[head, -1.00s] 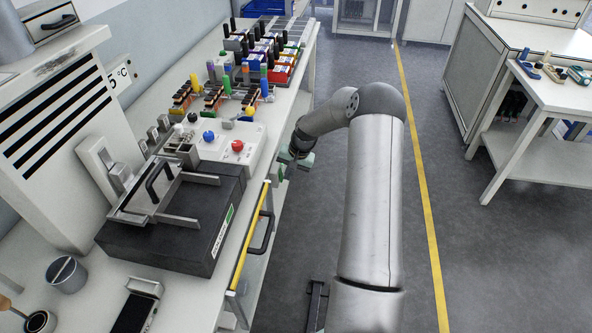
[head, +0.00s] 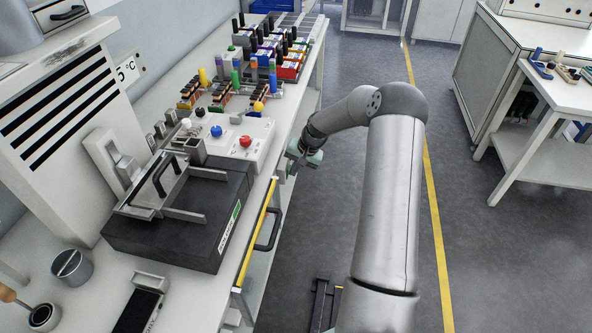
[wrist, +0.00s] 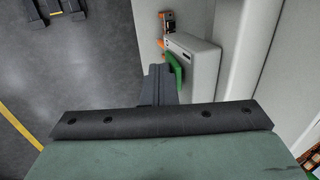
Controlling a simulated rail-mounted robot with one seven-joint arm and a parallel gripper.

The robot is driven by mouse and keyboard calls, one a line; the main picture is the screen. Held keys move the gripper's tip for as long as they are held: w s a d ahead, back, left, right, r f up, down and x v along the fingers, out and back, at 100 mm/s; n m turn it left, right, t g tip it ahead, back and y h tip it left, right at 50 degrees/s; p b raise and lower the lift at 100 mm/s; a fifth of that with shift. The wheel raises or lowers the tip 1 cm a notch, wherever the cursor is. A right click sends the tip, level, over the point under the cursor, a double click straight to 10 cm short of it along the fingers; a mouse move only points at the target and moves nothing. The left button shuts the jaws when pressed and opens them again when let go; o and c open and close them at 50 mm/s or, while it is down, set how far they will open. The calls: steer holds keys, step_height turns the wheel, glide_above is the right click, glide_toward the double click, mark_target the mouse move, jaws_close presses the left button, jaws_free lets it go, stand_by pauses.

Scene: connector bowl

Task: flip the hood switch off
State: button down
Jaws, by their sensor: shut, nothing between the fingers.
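A pale grey box (wrist: 195,58) with a green rocker (wrist: 175,73) on its face shows in the wrist view, and it appears to be the switch. In the head view, the box (head: 283,169) is small at the bench's front edge, partly behind my gripper. My gripper (wrist: 160,70) is shut and empty. Its dark fingertips lie right beside the green rocker in the wrist view. I cannot tell whether they touch it, nor which way the rocker is tipped. My gripper (head: 297,163) also shows in the head view, at the bench's aisle side.
The bench (head: 255,175) holds a black block with a metal frame (head: 175,225), a white button panel (head: 232,138) and several connector racks. A yellow-edged panel with a black handle (head: 268,230) stands at the bench front.

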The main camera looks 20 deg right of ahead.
steer(key=shift+r, duration=0.5)
steer(key=b+v, duration=0.1)
steer(key=v, duration=1.6)
steer(key=shift+d+r+b, duration=0.2)
steer(key=shift+b, duration=0.1)
